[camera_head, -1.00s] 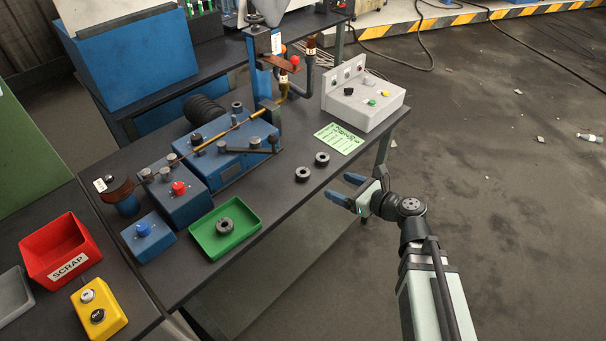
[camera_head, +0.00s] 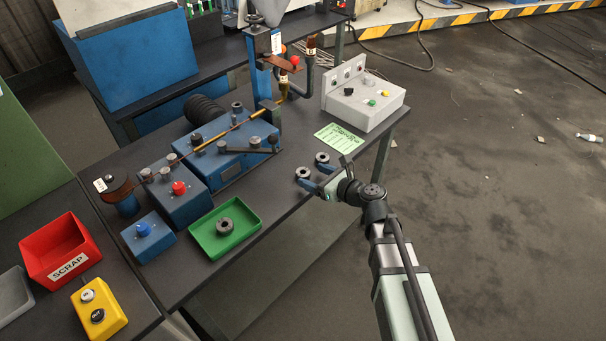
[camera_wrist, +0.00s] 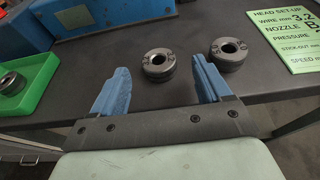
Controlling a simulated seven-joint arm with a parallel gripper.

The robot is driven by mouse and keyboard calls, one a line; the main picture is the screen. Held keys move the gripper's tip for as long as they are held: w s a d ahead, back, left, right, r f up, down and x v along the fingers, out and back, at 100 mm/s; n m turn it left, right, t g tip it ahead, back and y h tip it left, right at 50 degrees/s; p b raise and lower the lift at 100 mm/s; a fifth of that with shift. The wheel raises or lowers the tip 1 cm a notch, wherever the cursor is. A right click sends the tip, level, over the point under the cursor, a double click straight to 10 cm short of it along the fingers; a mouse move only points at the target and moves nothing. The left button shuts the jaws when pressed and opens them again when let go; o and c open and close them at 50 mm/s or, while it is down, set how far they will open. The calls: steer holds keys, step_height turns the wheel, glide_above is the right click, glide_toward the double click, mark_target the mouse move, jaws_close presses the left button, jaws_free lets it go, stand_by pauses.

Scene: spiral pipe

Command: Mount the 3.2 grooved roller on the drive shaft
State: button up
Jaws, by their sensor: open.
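Two dark grooved rollers lie flat near the table's front edge: the left roller (camera_head: 303,173) and the right roller (camera_head: 322,158). In the wrist view the left roller (camera_wrist: 158,66) is ahead, in line with the gap between my fingers, and the right roller (camera_wrist: 229,55) is outside the right finger. A third roller (camera_head: 225,226) lies in the green tray (camera_head: 204,246). My gripper (camera_head: 316,178) is open and empty at the table edge. The blue wire feeder (camera_head: 234,158) carries several posts; I cannot tell which is the drive shaft.
A green card (camera_wrist: 289,34) reading wire 3.2 and nozzle B lies right of the rollers. A grey control box (camera_head: 375,112) stands behind it. A copper-coloured wire (camera_head: 215,140) crosses the feeder. The red scrap bin (camera_head: 60,250) is at left. Table between tray and rollers is clear.

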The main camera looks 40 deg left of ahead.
mark_target(301, 170)
steer(key=x, duration=0.3)
steer(key=shift+s+a, duration=0.1)
steer(key=shift+a, duration=0.2)
steer(key=c, duration=1.3)
steer(key=shift+o, duration=0.2)
steer(key=shift+r, duration=0.1)
